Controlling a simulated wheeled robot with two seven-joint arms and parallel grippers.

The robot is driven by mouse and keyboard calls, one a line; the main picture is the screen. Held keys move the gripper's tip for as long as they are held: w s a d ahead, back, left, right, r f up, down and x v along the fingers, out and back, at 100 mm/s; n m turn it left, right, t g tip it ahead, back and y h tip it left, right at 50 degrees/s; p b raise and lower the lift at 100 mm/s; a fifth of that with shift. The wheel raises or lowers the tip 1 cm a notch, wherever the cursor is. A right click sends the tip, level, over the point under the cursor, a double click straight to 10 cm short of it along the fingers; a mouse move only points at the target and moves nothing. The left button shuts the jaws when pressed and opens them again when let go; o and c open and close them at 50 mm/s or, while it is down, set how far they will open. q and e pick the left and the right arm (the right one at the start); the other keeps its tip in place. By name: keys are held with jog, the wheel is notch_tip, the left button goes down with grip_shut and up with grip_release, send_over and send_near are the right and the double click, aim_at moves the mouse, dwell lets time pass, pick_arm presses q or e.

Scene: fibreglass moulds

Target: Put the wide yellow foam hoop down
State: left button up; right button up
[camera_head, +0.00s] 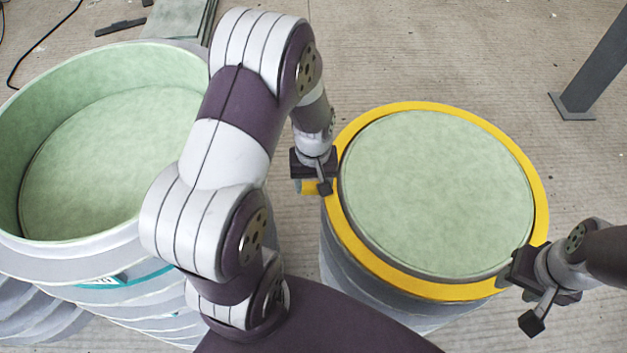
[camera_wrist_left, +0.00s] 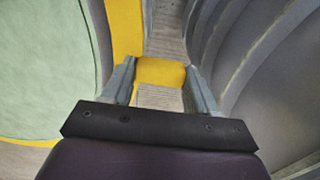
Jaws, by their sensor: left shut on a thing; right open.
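The wide yellow foam hoop (camera_head: 541,190) lies around the pale green round top (camera_head: 437,190) of the right mould. I cannot tell whether it rests on the mould or is held slightly above it. My left gripper (camera_head: 316,187) is at the hoop's left side, shut on a yellow tab of it (camera_head: 306,187). In the left wrist view the tab (camera_wrist_left: 160,72) sits between the fingers (camera_wrist_left: 160,85), beside the yellow band (camera_wrist_left: 125,28). My right gripper (camera_head: 508,272) is open at the hoop's lower right edge; its fingertips are partly hidden.
A large open green-lined mould (camera_head: 110,140) stands at the left, with a teal band on its side. A grey metal post (camera_head: 597,65) stands at the upper right. Flat boards (camera_head: 178,20) and a black cable (camera_head: 40,42) lie at the upper left. Floor behind the right mould is clear.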

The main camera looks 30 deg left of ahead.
pick_arm(q)
jog(key=o, duration=1)
jog(key=shift+o, duration=0.2)
notch_tip(320, 180, up, 12)
jog(key=p, duration=0.4)
jog(key=s+d+r+m+t, duration=0.1)
jog(key=s+d+r+m, duration=0.1)
jog(key=s+d+m, duration=0.3)
jog(key=shift+s+d+r+m, duration=0.2)
jog(key=shift+s+d+m, duration=0.2)
jog(key=shift+d+m, duration=0.45)
jog(key=shift+a, duration=0.2)
